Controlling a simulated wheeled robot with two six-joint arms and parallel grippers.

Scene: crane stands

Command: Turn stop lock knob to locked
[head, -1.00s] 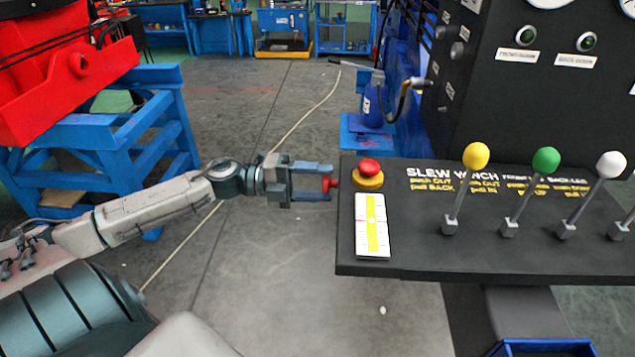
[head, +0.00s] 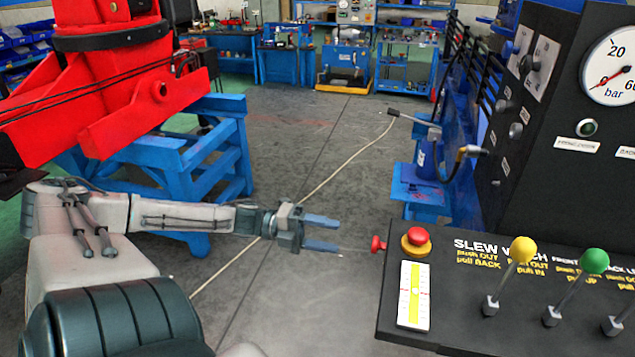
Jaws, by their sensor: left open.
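A small red knob (head: 377,244) sticks out of the left side of the black control panel (head: 455,300). A red mushroom button on a yellow base (head: 416,241) sits on top of the panel near that corner. I cannot tell which of them is the stop lock knob, and I can read no lock marking. My left gripper (head: 337,235) is open and empty, to the left of the red side knob. Its blue-grey fingers point at the knob, with a clear gap between. My right gripper is out of view.
A white and yellow label plate (head: 413,296) lies on the panel. Levers with a yellow ball (head: 523,250) and a green ball (head: 594,261) rise to its right. A blue stand (head: 190,165) carries red machinery at left. Open floor lies below the left gripper.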

